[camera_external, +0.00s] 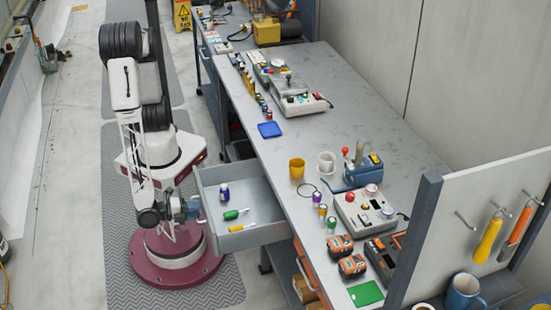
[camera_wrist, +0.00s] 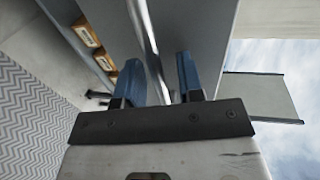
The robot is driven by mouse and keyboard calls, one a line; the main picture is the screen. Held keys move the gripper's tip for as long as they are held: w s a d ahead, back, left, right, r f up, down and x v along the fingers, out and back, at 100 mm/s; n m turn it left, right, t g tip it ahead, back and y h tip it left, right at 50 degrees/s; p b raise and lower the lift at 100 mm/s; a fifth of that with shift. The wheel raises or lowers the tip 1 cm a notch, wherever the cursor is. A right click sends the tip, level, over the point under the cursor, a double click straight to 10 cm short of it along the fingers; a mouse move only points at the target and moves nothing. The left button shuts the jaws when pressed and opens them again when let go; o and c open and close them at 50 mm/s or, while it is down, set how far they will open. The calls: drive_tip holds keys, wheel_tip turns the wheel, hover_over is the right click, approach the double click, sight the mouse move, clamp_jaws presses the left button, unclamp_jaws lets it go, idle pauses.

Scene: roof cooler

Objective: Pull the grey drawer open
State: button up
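The grey drawer (camera_external: 262,236) stands pulled out from under the workbench in the external view, with its inside showing. A purple-and-white bottle (camera_external: 224,193), a green-handled screwdriver (camera_external: 236,214) and a yellow-handled screwdriver (camera_external: 242,227) are in it. My gripper (camera_external: 192,208) is at the drawer's front, on its left side in the picture. In the wrist view, the silver bar handle (camera_wrist: 150,45) runs between the two blue fingers of my gripper (camera_wrist: 158,75). The fingers are apart, with visible gaps beside the bar. The grey drawer front (camera_wrist: 208,25) is beyond them.
The workbench (camera_external: 335,125) carries a yellow cup (camera_external: 297,168), a white mug (camera_external: 327,163), a control box (camera_external: 365,209) and several small bottles. Cardboard boxes (camera_external: 305,288) sit on a shelf below. The floor left of my base is clear.

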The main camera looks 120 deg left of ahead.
drive_tip(key=shift+s+d, duration=0.1)
drive_tip(key=shift+d, duration=0.05)
drive_tip(key=v, duration=0.7)
drive_tip(key=shift+s, duration=0.2)
idle(0.4)
drive_tip(key=shift+d, duration=0.15)
drive_tip(key=shift+r, duration=0.1)
idle(0.5)
drive_tip(key=w+a+r+n+g+h, duration=0.1)
drive_tip(key=w+a+r+n+g, duration=0.15)
drive_tip(key=a+r+g, duration=0.45)
drive_tip(key=w+a+r+n+g+h, duration=0.1)
drive_tip(key=w+a+r+n+g, duration=0.2)
drive_tip(key=a+r, duration=0.8)
drive_tip(key=s+a+r+n+h, duration=0.1)
drive_tip(key=s+a+r+h, duration=0.3)
drive_tip(key=a+r, duration=0.3)
drive_tip(key=s+a+r+n+t+h, duration=0.1)
drive_tip(key=s+a+r+h, duration=0.4)
drive_tip(key=r, duration=0.5)
drive_tip(key=shift+s+a+r+n+t, duration=0.35)
drive_tip(key=shift+s+a+n, duration=0.3)
drive_tip(key=shift+s+a, duration=0.45)
